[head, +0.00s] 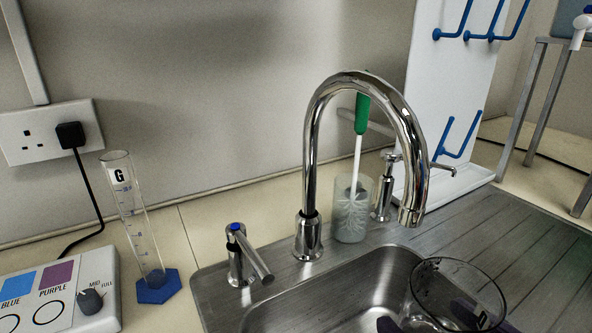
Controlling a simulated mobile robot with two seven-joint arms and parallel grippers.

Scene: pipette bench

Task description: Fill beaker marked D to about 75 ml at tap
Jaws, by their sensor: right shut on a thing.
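The clear glass beaker (440,263) with a dark rim and a D mark is at the bottom right, over the right part of the sink. Its lower part is cut off by the frame edge, and I see no water level in it. My right gripper (428,318) is shut on it; its dark fingertips show at and through the glass. The chrome tap (313,150) arches over the sink, its spout mouth (410,216) above and left of the beaker. No stream shows. The blue-dotted tap lever (250,256) stands left of the tap base. My left gripper is out of view.
A brush (359,140) stands in a frosted pot (350,215) behind the tap. A second chrome fitting (384,190) is beside it. A cylinder marked G (130,205) and a control box (70,290) are left. The sink basin (335,290) looks empty; the ribbed drainer (520,225) is clear.

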